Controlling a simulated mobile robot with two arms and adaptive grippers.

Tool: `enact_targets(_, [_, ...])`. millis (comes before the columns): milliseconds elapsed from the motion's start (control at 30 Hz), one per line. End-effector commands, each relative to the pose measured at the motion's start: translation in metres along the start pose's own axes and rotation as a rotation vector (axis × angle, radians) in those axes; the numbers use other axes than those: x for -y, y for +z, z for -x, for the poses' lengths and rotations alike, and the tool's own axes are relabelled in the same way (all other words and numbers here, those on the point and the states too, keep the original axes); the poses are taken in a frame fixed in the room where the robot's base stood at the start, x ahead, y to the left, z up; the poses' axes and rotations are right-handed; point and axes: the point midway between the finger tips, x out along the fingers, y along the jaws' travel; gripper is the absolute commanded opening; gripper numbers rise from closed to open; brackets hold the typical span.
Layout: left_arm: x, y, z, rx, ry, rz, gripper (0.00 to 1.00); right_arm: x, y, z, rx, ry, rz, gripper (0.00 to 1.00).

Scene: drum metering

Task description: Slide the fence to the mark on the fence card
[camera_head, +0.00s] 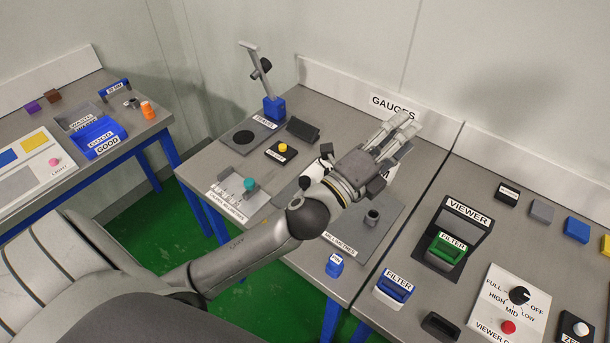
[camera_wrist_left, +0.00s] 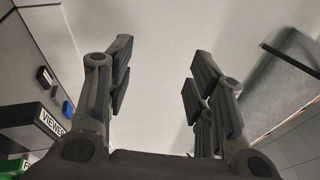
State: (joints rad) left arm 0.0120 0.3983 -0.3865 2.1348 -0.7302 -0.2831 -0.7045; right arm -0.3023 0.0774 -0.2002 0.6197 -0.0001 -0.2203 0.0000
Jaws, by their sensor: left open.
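My left gripper (camera_head: 401,125) is open and empty, above the back right of the gauges table (camera_head: 432,158). In the left wrist view its two fingers (camera_wrist_left: 158,75) are apart, with only pale wall between them. A grey board labelled MILLIMETRES (camera_head: 376,240) lies below my left arm, partly hidden by it. A dark grey cylinder (camera_head: 372,217) stands on that board. A grey scale plate (camera_head: 236,203) with a teal knob (camera_head: 250,184) is at the front left of this table. I cannot tell which part is the fence or the fence card.
A gauge stand (camera_head: 272,106), a black block (camera_head: 303,129) and a yellow button (camera_head: 283,147) stand at the back left. A blue PIN block (camera_head: 334,265) is near the front edge. The viewer (camera_head: 465,215) stands on the table to the right.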

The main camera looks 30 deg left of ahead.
Motion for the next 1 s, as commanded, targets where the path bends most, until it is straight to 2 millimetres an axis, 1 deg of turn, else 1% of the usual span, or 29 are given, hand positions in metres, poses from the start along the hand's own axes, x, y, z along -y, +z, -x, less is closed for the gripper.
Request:
enact_targets(33, [0.017, -0.013, -0.01, -0.075, -0.079, -0.131, 0.49, -0.001, 0.0, 0.0, 0.0, 0.001, 0.001, 0.53])
enact_targets(100, [0.035, -0.034, -0.017, -0.179, -0.186, -0.314, 0.49, -0.002, 0.0, 0.0, 0.0, 0.002, 0.001, 0.53])
enact_targets(167, [0.045, -0.053, -0.02, -0.268, -0.276, -0.473, 0.49, -0.002, 0.0, 0.0, 0.0, 0.002, 0.001, 0.53])
enact_targets(200, [0.049, -0.066, -0.02, -0.328, -0.334, -0.58, 0.49, -0.002, 0.0, 0.0, 0.0, 0.002, 0.001, 0.53])
enact_targets(267, [0.051, -0.083, -0.018, -0.418, -0.419, -0.739, 0.49, -0.002, 0.0, 0.0, 0.0, 0.003, 0.001, 0.53])
enact_targets(300, [0.05, -0.094, -0.016, -0.48, -0.475, -0.844, 0.49, -0.002, 0.0, 0.0, 0.0, 0.003, 0.001, 0.53])
enact_targets(367, [0.044, -0.108, -0.011, -0.574, -0.555, -1.001, 0.49, -0.003, 0.0, 0.001, 0.0, 0.003, 0.001, 0.53])
enact_targets(433, [0.031, -0.119, -0.003, -0.69, -0.643, -1.18, 0.49, -0.003, -0.001, 0.001, -0.001, 0.003, 0.001, 0.53])
enact_targets(500, [0.012, -0.124, 0.005, -0.811, -0.726, -1.353, 0.49, -0.003, -0.001, 0.001, -0.001, 0.004, 0.002, 0.53])
enact_targets(567, [-0.006, -0.123, 0.012, -0.923, -0.792, -1.495, 0.49, -0.003, -0.001, 0.001, -0.002, 0.004, 0.001, 0.53])
enact_targets(600, [-0.02, -0.118, 0.017, -1.002, -0.831, -1.585, 0.49, -0.003, -0.001, 0.001, -0.002, 0.004, 0.002, 0.53])
enact_targets(667, [-0.041, -0.106, 0.025, -1.127, -0.885, -1.712, 0.49, -0.003, -0.002, 0.001, -0.002, 0.004, 0.002, 0.53])
enact_targets(700, [-0.055, -0.096, 0.03, -1.215, -0.918, -1.789, 0.49, -0.003, -0.002, 0.001, -0.002, 0.004, 0.001, 0.53])
enact_targets(767, [-0.075, -0.074, 0.037, -1.356, -0.959, -1.896, 0.49, -0.003, -0.002, 0.001, -0.002, 0.004, 0.001, 0.53])
enact_targets(800, [-0.087, -0.056, 0.042, -1.457, -0.982, -1.959, 0.49, -0.003, -0.002, 0.001, -0.002, 0.004, 0.001, 0.53])
enact_targets(867, [-0.103, -0.026, 0.049, -1.615, -1.007, -2.037, 0.49, -0.003, -0.002, 0.001, -0.002, 0.004, 0.001, 0.53])
enact_targets(900, [-0.111, -0.003, 0.054, -1.726, -1.017, -2.077, 0.49, -0.003, -0.002, 0.001, -0.002, 0.004, 0.001, 0.53])
enact_targets(967, [-0.12, 0.032, 0.063, -1.894, -1.024, -2.113, 0.49, -0.003, -0.002, 0.001, -0.003, 0.004, 0.001, 0.53])
enact_targets(1000, [-0.123, 0.055, 0.068, -2.001, -1.023, -2.125, 0.49, -0.003, -0.002, 0.001, -0.003, 0.004, 0.001, 0.53])
